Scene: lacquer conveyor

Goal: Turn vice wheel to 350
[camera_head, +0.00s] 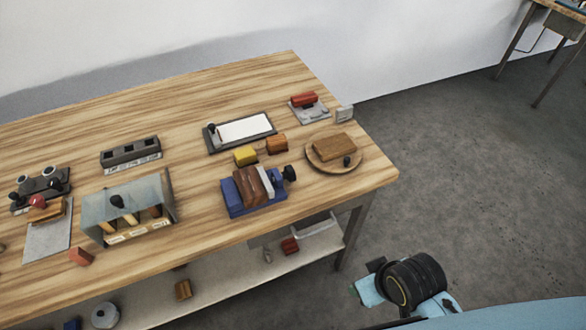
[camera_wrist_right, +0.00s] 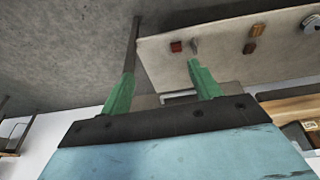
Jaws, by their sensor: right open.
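The vice (camera_head: 238,207) has a blue base and stands near the table's front right edge. Reddish-brown wooden pieces (camera_head: 252,186) and a pale grey piece sit in it. Its dark wheel (camera_head: 289,173) is on the right side; any scale or number on it is too small to read. My right arm shows at the lower right of the head view, away from the table and vice. In the wrist view my right gripper (camera_wrist_right: 161,90) has its green fingers apart with nothing between them. The vice does not show in the wrist view. My left gripper is not in view.
Yellow (camera_head: 245,155) and orange (camera_head: 277,145) blocks lie behind the vice. A round wooden board (camera_head: 321,165) with a brown block stands to its right. A glass-topped box (camera_head: 126,205) stands to its left. Below is a shelf (camera_head: 215,278) with loose pieces. Open floor lies right.

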